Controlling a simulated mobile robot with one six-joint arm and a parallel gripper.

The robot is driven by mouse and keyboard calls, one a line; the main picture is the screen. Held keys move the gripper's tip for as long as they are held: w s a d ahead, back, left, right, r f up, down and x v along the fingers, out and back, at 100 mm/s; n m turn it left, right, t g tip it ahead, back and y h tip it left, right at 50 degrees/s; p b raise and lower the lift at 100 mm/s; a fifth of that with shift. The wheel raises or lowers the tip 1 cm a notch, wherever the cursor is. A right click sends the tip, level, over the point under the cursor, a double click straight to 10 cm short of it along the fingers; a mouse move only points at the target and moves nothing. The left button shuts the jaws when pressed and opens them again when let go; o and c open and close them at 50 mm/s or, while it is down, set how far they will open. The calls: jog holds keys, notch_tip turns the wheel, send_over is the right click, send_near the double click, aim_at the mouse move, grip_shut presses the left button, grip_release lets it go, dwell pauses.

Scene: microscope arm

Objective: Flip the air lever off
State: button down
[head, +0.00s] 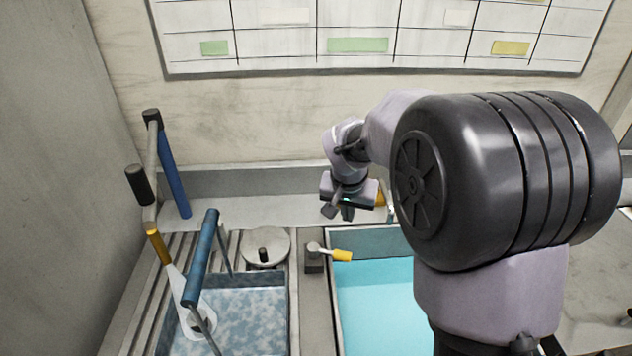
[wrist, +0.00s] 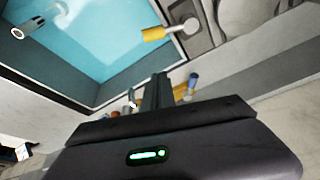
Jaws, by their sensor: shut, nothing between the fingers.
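A small lever with a yellow handle (head: 342,255) sits on a dark block between the two basins. Its handle points right, over the edge of the blue basin. The yellow handle also shows in the wrist view (wrist: 155,34), at the top centre. My gripper (head: 347,213) is above and behind this lever, apart from it, with its fingers pointing down. In the wrist view the fingers (wrist: 157,90) are together and empty. Another yellow part (head: 380,198) is partly hidden behind my gripper. I cannot tell from the pictures which one is the air lever.
The blue basin (head: 337,312) is at front centre, partly hidden by my arm. A left basin (head: 245,282) holds blue-grey water, with blue-handled tools around it. A round lid (head: 265,245) lies beside the lever. Small coloured parts, including a blue one (wrist: 193,80), stand near my fingers.

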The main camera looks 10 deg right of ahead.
aim_at(331, 254)
jog(key=shift+w+d+f, duration=0.25)
jog(key=shift+w+f, duration=0.5)
notch_tip(331, 254, down, 10)
jog(key=b, duration=0.4)
jog(key=shift+s+a+f, duration=0.15)
jog(key=shift+s, duration=0.05)
jog(key=shift+a+b, duration=0.15)
jog(key=shift+b, duration=0.2)
